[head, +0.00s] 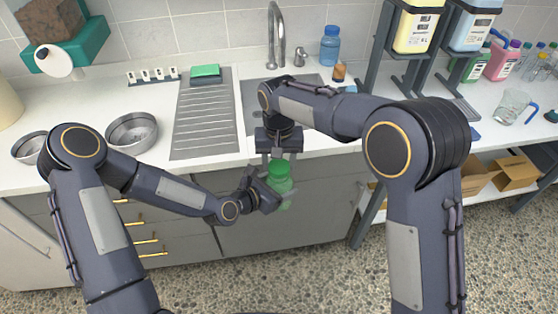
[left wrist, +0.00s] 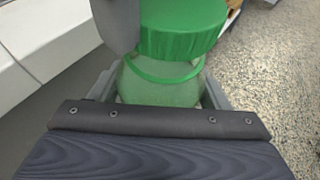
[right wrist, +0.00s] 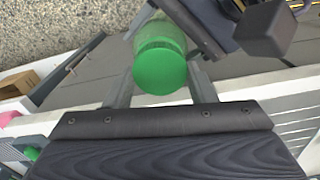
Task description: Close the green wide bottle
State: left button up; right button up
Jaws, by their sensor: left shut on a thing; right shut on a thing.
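The green wide bottle (head: 284,187) is held in front of the counter's edge, its pale translucent body showing in the left wrist view (left wrist: 160,92). My left gripper (head: 270,190) is shut on this body from the side. The green cap (head: 279,169) sits at the bottle's mouth, with a green ring below it in the left wrist view (left wrist: 182,38). My right gripper (head: 277,160) reaches down from above and is shut on the cap, which lies between its fingers in the right wrist view (right wrist: 160,70). I cannot tell how tightly the cap is seated.
The counter edge and grey cabinet fronts (head: 260,228) are close behind the bottle. A sink (head: 250,98) with a tap, a ribbed drainboard (head: 203,125) and metal bowls (head: 132,132) are on the counter. A shelf with cardboard boxes (head: 516,172) is at the right.

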jog(key=shift+f, duration=0.55)
